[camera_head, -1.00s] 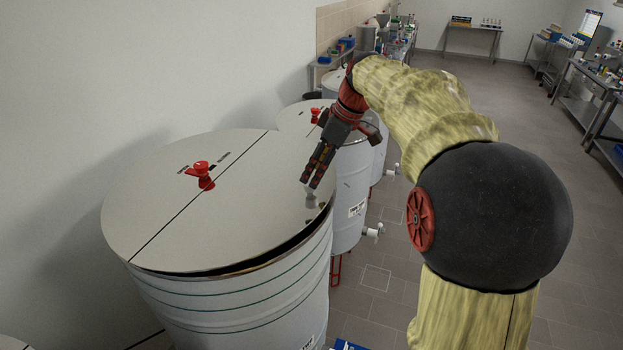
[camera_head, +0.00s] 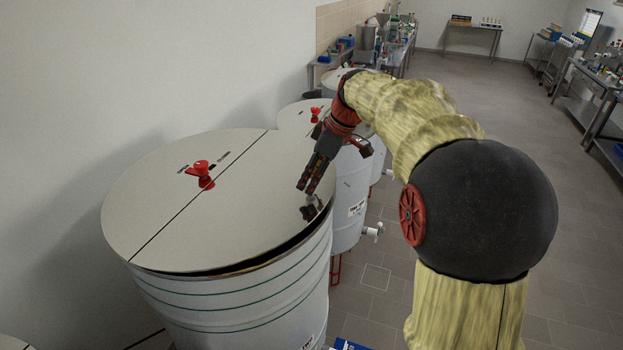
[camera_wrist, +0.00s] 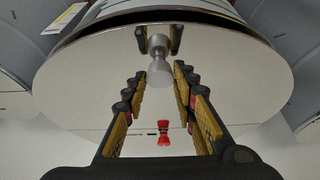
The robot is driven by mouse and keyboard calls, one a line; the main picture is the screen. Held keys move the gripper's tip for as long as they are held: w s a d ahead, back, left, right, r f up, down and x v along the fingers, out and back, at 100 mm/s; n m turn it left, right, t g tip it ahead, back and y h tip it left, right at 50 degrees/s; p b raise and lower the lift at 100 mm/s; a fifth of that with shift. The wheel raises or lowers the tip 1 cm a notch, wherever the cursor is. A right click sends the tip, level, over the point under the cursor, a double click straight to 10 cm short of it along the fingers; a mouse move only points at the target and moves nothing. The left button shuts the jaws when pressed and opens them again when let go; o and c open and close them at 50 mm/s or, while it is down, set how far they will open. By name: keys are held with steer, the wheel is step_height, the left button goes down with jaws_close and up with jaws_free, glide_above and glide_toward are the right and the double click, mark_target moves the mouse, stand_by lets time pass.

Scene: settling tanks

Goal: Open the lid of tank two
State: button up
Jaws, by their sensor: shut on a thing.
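The large white tank (camera_head: 235,305) in front has a flat, pale, shiny lid (camera_head: 225,225) split by a dark seam. A dark gap shows between the lid's near edge and the rim. A red latch (camera_head: 203,174) stands at the seam, with small dark markings beside it; it also shows in the wrist view (camera_wrist: 163,132). My gripper (camera_head: 305,190) points down at the lid's right edge. In the wrist view my gripper (camera_wrist: 159,72) is shut on a grey round knob (camera_wrist: 157,72) on the lid. The tank's label is too small to read surely.
Another white tank (camera_head: 347,225) with a similar red latch (camera_head: 315,114) and a side tap (camera_head: 374,231) stands close behind. A wall runs along the left. Open tiled floor (camera_head: 450,100) and benches (camera_head: 590,110) lie to the right.

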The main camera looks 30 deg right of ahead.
jaws_close()
steer(key=shift+w+r+p, duration=0.1)
steer(key=shift+r+p, duration=0.35)
stand_by(0.7)
